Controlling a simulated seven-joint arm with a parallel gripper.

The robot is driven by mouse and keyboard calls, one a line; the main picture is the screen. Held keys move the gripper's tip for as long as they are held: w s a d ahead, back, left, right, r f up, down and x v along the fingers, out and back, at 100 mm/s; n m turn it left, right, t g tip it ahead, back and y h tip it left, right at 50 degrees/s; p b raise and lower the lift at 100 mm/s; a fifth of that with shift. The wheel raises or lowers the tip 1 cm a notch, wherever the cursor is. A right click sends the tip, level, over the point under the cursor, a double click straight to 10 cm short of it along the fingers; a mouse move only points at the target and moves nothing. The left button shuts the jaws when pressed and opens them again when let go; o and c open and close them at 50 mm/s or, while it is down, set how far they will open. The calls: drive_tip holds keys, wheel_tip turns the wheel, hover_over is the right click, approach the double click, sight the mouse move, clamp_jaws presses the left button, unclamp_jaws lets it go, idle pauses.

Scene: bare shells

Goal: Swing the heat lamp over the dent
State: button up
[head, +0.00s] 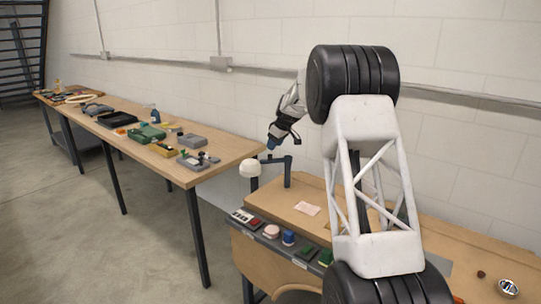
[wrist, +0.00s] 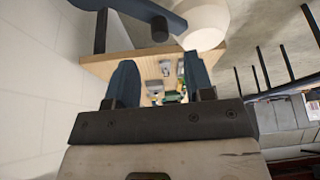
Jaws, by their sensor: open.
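The heat lamp has a white rounded shade (head: 250,168) at the end of a dark jointed arm (head: 272,160) on an upright post (head: 288,172), at the left end of the near bench. I cannot make out a dent.
The near bench (head: 330,222) carries a pale pink sheet (head: 307,208) and a front strip of small items, including a blue one (head: 288,238). A long wooden table (head: 215,150) with several tools stands to the left. A wall runs behind. My arm hides part of the bench.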

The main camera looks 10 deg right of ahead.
sight(266, 163)
drive_tip(key=shift+x, duration=3.1)
clamp_jaws()
